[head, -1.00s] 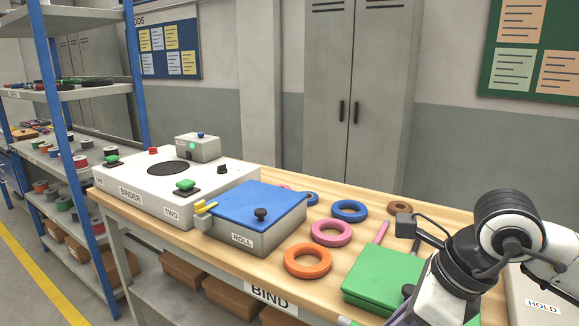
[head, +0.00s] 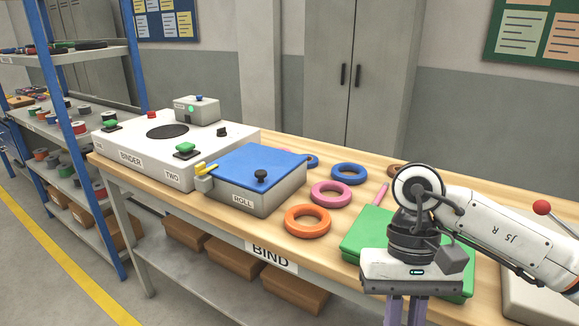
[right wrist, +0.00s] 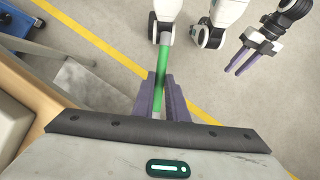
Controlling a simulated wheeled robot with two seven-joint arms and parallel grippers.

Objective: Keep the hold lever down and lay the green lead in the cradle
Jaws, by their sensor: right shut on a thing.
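My right gripper (head: 407,316) points down in front of the bench edge in the head view, its fingertips cut off by the frame. In the right wrist view its purple fingers (right wrist: 161,92) are shut on the green lead (right wrist: 160,84), a slim green rod with a grey end, held above the floor. My left gripper (right wrist: 234,71) shows at the right of that view, its two fingers apart and empty, away from the lead. The hold lever's red ball (head: 541,207) stands up at the head view's right edge, behind my right arm. I cannot make out the cradle.
A green box (head: 362,232) lies on the bench behind my right gripper. Orange (head: 307,221), pink and blue rings lie left of it, then the blue-topped roll box (head: 262,167) and white binder (head: 140,160). The floor in front of the bench is open.

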